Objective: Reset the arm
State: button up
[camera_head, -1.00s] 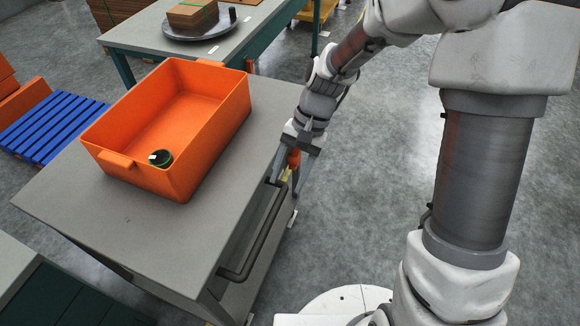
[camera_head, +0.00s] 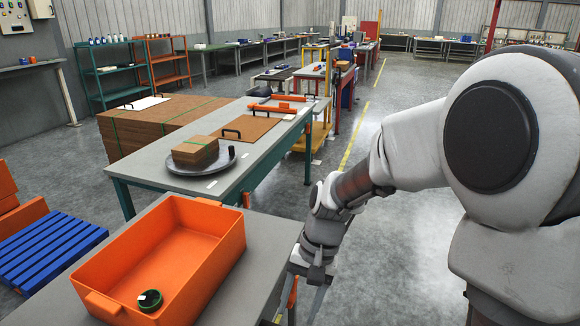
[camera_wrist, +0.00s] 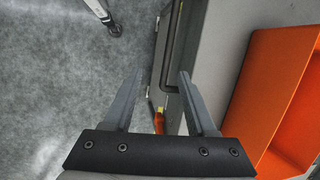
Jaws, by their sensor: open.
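My gripper (camera_wrist: 158,98) is open and empty in the wrist view, its two fingers apart. It points down beside the grey cart (camera_wrist: 217,55), with the cart's dark handle (camera_wrist: 172,45) beyond the fingers. My arm reaches in from the right. An orange bin (camera_head: 215,262) stands on the cart to the left of my gripper. A small dark green round object (camera_head: 150,300) lies inside the bin.
A long workbench (camera_head: 262,112) behind the cart carries a dark round plate (camera_head: 185,170) with a brown block (camera_head: 196,150). A blue slatted pallet (camera_head: 45,248) lies at left. The floor right of the cart (camera_head: 385,265) looks clear.

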jog(key=s+d+r+n+t+h+p, duration=0.1)
jog(key=s+d+r+t+p, duration=0.2)
jog(key=r, duration=0.8)
jog(key=s+d+r+n+t+h+p, duration=0.1)
jog(key=s+d+r+t+p, duration=0.3)
jog(key=s+d+r, duration=0.4)
jog(key=shift+d+r+n+t+h, duration=0.4)
jog(key=shift+d+r, duration=0.3)
jog(key=shift+r, duration=1.5)
jog(key=shift+s, duration=0.1)
